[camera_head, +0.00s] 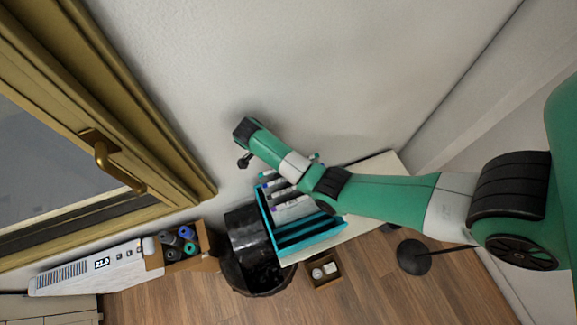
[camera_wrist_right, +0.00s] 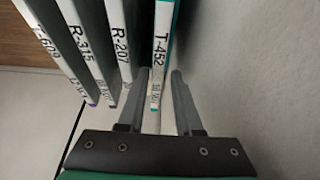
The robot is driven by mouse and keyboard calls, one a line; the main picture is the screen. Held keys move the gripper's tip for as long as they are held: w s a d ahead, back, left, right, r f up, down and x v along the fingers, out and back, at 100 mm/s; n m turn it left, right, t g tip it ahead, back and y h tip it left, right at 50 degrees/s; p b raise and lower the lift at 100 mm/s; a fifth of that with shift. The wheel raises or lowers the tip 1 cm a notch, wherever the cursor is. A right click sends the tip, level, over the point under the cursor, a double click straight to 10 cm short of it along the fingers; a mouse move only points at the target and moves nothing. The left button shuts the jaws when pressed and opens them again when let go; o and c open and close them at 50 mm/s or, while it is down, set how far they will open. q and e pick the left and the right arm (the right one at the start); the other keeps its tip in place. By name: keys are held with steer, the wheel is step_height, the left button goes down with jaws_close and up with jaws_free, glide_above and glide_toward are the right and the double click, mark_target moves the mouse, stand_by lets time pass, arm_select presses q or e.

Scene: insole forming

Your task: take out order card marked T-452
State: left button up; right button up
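In the right wrist view, the order card marked T-452 (camera_wrist_right: 161,45) has a white spine with a teal edge and stands at the right end of a row. My right gripper (camera_wrist_right: 160,85) is open, its fingers on either side of the lower part of that spine, with gaps showing on both sides. Cards R-207 (camera_wrist_right: 119,45), R-315 (camera_wrist_right: 83,45) and T-609 (camera_wrist_right: 45,40) stand to the left. In the head view, the blue card rack (camera_head: 284,252) is partly covered by my right arm, and card labels are unreadable. My left gripper is out of view.
A black bin (camera_head: 246,235) stands left of the rack. A wooden box (camera_head: 207,240) with colored rolls and a white device (camera_head: 95,265) are farther left. A small box (camera_head: 325,282) lies below the rack. The wall (camera_wrist_right: 240,60) is close to the right finger.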

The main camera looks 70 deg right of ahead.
steer(key=x, duration=0.7)
steer(key=shift+f+b, duration=0.3)
steer(key=shift+b, duration=0.05)
steer(key=shift+s+a+f, duration=0.1)
steer(key=shift+a+f, duration=0.05)
steer(key=shift+f, duration=0.1)
jaws_close()
stand_by(1.5)
